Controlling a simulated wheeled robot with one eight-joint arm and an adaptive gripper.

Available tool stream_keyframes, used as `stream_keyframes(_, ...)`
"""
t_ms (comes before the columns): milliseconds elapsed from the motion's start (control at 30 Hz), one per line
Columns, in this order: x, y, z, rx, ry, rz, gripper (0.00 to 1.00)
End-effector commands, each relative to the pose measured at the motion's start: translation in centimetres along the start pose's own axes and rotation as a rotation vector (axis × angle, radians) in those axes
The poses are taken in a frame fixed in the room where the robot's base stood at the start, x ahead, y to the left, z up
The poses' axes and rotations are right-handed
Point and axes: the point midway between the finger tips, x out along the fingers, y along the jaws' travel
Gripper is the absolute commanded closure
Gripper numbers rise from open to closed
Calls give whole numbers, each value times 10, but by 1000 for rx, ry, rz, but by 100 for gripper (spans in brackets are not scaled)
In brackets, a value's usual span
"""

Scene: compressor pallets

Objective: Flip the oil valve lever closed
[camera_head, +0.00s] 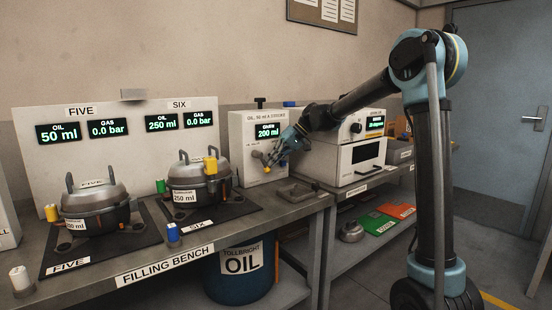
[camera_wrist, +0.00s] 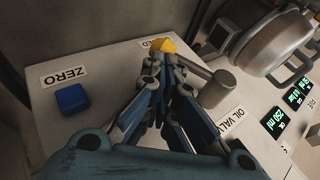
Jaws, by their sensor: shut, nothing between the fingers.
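The oil valve is on the front of the white oil dispenser (camera_head: 254,171). Its yellow lever end (camera_head: 257,155) shows just left of my gripper (camera_head: 272,160). In the wrist view the yellow lever end (camera_wrist: 164,45) lies right at the tips of my gripper (camera_wrist: 167,62). The grey valve body (camera_wrist: 218,88) is to the right of the fingers, beside the OIL VALVE label (camera_wrist: 231,121). My fingers are shut with nothing between them. They hide part of the lever, and I cannot tell whether they touch it.
A blue button (camera_wrist: 71,98) sits by the ZERO label (camera_wrist: 64,77). The dispenser display (camera_head: 268,131) reads about 200 ml. Left on the bench (camera_head: 215,232) stand two compressors (camera_head: 92,208) (camera_head: 199,182). A white oven-like machine (camera_head: 345,160) stands to the right. A small grey tray (camera_head: 297,193) lies in front.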

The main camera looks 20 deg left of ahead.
Motion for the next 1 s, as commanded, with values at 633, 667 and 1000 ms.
stream_keyframes(633, 30, -1, 11, -2, -1, 1, 100)
stream_keyframes(667, 31, -1, 11, -2, -1, 1, 100)
stream_keyframes(1000, 34, -2, 13, -2, -1, 1, 100)
